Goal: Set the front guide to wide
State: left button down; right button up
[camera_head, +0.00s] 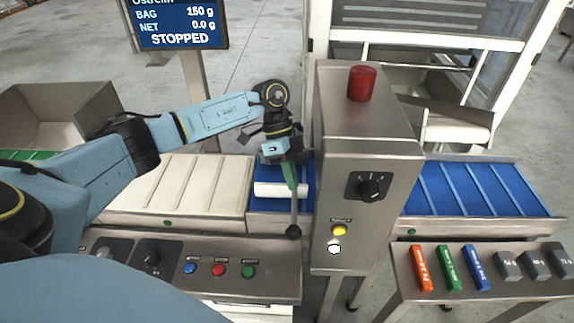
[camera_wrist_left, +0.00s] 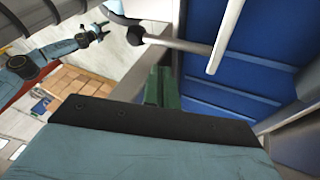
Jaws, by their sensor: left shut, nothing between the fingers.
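The front guide seems to be the pale bar (camera_head: 281,190) lying across the blue belt section left of the steel cabinet. A metal rod with a dark round knob (camera_head: 293,232) hangs at its near side. My left gripper (camera_head: 291,183) is shut and empty, its green fingers pointing down at the bar and rod; I cannot tell whether they touch. In the left wrist view the green fingers (camera_wrist_left: 162,88) are partly hidden, with the rod (camera_wrist_left: 180,44) and pale bar (camera_wrist_left: 232,38) beyond. My right gripper (camera_wrist_left: 97,34) shows small there, its fingers apart.
The steel cabinet (camera_head: 362,150) with a black dial (camera_head: 370,187) and red lamp (camera_head: 362,83) stands close right of the gripper. A button panel (camera_head: 215,268) lies in front. Coloured blocks (camera_head: 450,267) and grey weights (camera_head: 535,263) lie on the right table. The screen (camera_head: 178,24) reads STOPPED.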

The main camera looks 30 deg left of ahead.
aim_at(292, 218)
pick_arm(q)
jog(key=x, duration=0.4)
jog(key=shift+f, duration=0.1)
jog(key=shift+s+d+f, duration=0.15)
jog(key=shift+s+d, duration=0.05)
jog(key=shift+s, duration=0.3)
jog(key=shift+s+d+f, duration=0.2)
jog(key=shift+s, duration=0.35)
jog(key=shift+s+d+f, duration=0.15)
jog(key=shift+s, duration=0.15)
jog(key=shift+s+d+f, duration=0.15)
jog(key=shift+s, duration=0.2)
pick_arm(e)
jog(key=shift+s+d+f, duration=0.2)
jog(key=shift+s+d, duration=0.45)
jog(key=shift+s, duration=0.05)
jog(key=shift+a, duration=0.2)
